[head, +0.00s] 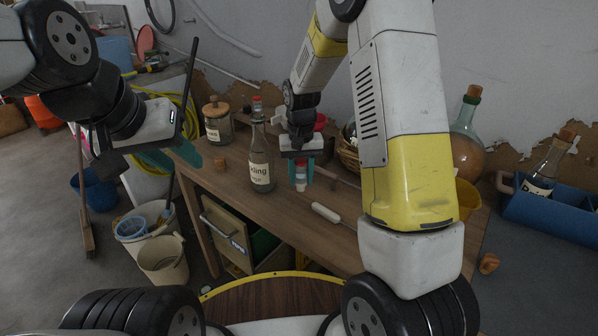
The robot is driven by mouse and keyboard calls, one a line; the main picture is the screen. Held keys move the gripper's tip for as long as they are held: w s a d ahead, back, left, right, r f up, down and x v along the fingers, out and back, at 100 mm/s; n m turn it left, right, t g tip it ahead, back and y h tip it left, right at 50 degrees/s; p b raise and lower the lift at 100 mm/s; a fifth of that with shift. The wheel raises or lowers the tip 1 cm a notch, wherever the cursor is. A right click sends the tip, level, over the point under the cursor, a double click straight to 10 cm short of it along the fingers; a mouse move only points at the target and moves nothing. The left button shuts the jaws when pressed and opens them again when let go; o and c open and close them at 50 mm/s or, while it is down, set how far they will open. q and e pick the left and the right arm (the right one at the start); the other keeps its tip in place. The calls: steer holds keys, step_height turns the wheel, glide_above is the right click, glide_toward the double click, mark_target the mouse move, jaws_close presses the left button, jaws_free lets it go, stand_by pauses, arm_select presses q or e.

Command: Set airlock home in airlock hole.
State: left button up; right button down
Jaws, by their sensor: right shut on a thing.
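My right gripper (301,182) points down over the wooden table, its teal fingers shut on a small clear piece with a red band, which looks like the airlock (301,174). The fingers hide part of it, and it looks close above the tabletop. I cannot make out the airlock hole. My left gripper (172,153) is empty off the table's left side, its teal fingers apart.
A corked jar (218,122) stands at the table's far left. A white cylinder (326,213) lies near the front edge. A large corked demijohn (467,145) stands at right, partly behind my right arm. A wicker basket (348,156) is behind the gripper. Buckets (163,262) stand on the floor left.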

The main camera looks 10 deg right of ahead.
mark_target(305, 181)
steer(key=shift+d, duration=0.4)
steer(key=shift+d+f, duration=0.15)
steer(key=shift+f, duration=0.75)
steer(key=shift+d+f, duration=0.1)
steer(key=shift+f, duration=0.8)
steer(key=c, duration=1)
jaws_free()
steer(key=shift+f, duration=0.15)
steer(key=shift+o, duration=0.2)
